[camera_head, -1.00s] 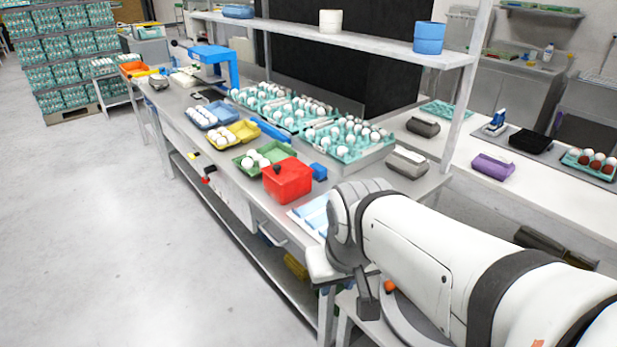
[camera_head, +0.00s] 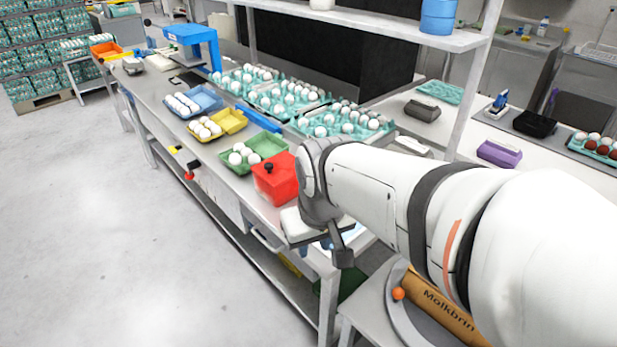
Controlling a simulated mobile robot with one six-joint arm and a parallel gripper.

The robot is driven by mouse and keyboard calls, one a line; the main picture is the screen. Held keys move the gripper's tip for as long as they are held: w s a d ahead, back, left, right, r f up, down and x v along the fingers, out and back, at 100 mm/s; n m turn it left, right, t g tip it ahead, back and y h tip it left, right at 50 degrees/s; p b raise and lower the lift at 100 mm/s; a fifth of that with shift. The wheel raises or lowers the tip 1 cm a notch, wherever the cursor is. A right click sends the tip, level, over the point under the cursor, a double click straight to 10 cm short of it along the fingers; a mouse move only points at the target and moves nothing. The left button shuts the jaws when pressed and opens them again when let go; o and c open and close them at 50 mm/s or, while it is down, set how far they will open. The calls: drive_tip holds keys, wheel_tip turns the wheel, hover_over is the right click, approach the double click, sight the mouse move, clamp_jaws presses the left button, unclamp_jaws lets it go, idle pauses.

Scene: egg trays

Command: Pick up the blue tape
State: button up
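Two stacked round blue pieces that look like blue tape rolls (camera_head: 438,17) stand at the right end of the upper shelf; their top is cut off by the frame edge. My gripper (camera_head: 336,248) hangs past the front right corner of the workbench, low and to the left of the shelf, well apart from the blue rolls. Its dark fingers point down. They are small and seen from the side, so I cannot tell if they are open or shut. Nothing clearly shows between them. My white arm hides the bench's right end.
A red box (camera_head: 275,180) stands just left of my wrist. Green, yellow and blue egg cartons, teal egg trays (camera_head: 300,125) and a blue stand (camera_head: 190,35) fill the bench (camera_head: 225,178). A shelf post (camera_head: 473,85) rises behind my arm. The floor at left is clear.

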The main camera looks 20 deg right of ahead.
drive_tip(key=w+d+f+n+g, duration=0.1)
drive_tip(key=w+d+f, duration=0.1)
drive_tip(key=w, duration=0.3)
drive_tip(key=w+d+f+n, duration=0.1)
drive_tip(key=w+d+f, duration=0.2)
drive_tip(key=w+f, duration=0.2)
drive_tip(key=w+d+f+n+g, duration=0.1)
drive_tip(key=w+d+f+n, duration=0.1)
drive_tip(key=w, duration=0.4)
drive_tip(key=shift+d+f+g, duration=0.15)
drive_tip(key=shift+d+f, duration=0.25)
drive_tip(key=shift+f, duration=0.25)
drive_tip(key=shift+d+f+g, duration=0.15)
drive_tip(key=shift+d+f, duration=0.2)
drive_tip(key=shift+f, duration=0.25)
wheel_tip(320, 180, down, 7)
drive_tip(key=shift+s+a+r+p, duration=0.1)
drive_tip(key=shift+s+a+p, duration=0.05)
drive_tip(key=shift+p, duration=0.25)
drive_tip(key=shift+c, duration=0.3)
clamp_jaws()
